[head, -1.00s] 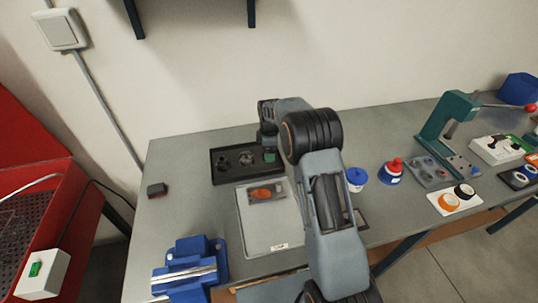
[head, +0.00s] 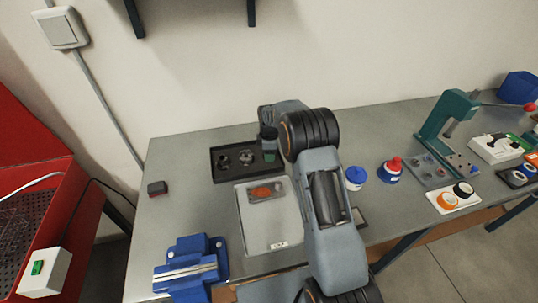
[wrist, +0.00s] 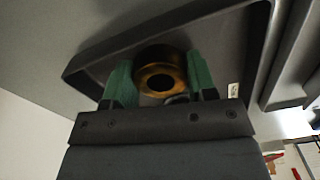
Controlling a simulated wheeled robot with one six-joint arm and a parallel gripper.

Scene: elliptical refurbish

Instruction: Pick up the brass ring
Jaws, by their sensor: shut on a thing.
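The brass ring (wrist: 178,72) sits between the two green fingers of my gripper (wrist: 160,76) in the wrist view. My gripper is shut on it, and the ring's dark hole faces the camera. In the head view my gripper (head: 269,156) points down at the right end of a black tray (head: 215,172). The ring itself cannot be made out there, hidden by the fingers and arm. The wrist view shows the tray's raised wall (wrist: 90,58) close around the fingers. I cannot tell whether the ring still touches the tray floor.
Two small dark round parts (head: 245,158) lie in the tray left of my gripper. A light mat with an orange part (head: 262,192) lies in front. A blue vise (head: 190,262) stands front left. Blue-and-white containers (head: 356,177) and a green press (head: 443,125) stand right.

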